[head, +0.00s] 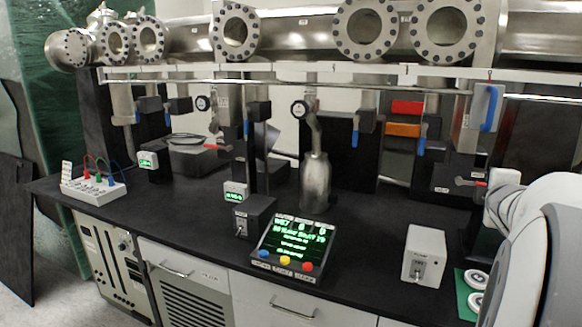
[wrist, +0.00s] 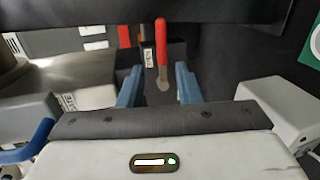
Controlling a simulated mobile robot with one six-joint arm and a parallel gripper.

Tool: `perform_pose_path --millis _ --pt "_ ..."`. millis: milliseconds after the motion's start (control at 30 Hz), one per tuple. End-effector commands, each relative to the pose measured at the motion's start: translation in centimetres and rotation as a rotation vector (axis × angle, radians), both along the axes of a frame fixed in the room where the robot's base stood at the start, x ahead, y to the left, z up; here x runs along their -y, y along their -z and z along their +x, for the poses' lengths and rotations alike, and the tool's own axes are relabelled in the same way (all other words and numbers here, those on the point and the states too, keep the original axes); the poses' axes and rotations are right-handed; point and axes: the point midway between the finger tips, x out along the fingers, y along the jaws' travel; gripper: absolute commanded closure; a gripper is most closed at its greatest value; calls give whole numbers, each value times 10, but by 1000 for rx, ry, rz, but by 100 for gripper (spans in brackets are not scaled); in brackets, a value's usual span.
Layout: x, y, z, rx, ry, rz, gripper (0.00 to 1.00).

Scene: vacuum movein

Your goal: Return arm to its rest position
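My white and grey arm (head: 545,225) reaches in from the right edge of the head view, over the right end of the black bench (head: 370,235). My gripper (wrist: 158,82) shows in the wrist view as two blue fingers standing apart. It is open, and nothing is clamped in it. A red-handled lever (wrist: 161,48) appears between and beyond the fingertips; I cannot tell whether either finger touches it. My fingers cannot be made out in the head view.
A small white box (head: 424,254) and a green mat (head: 468,310) with round metal parts lie near my arm. A control panel (head: 292,246) with coloured buttons and a metal bottle (head: 315,183) stand mid-bench. Steel flanged piping (head: 290,33) runs above. Some bench top left of the box is clear.

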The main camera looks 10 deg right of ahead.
Motion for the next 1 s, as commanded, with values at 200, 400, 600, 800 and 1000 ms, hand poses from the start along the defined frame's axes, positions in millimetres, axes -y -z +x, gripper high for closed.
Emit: perform_pose_path --millis 200,400,600,800,1000 --pt "-96 7 -3 6 133 419 69" --pt "-217 44 -51 -112 340 894 69" --pt "-318 72 -126 -319 564 1206 69" --pt "-361 83 -171 -448 692 1310 69" --pt "-365 86 -177 -464 712 1321 69"
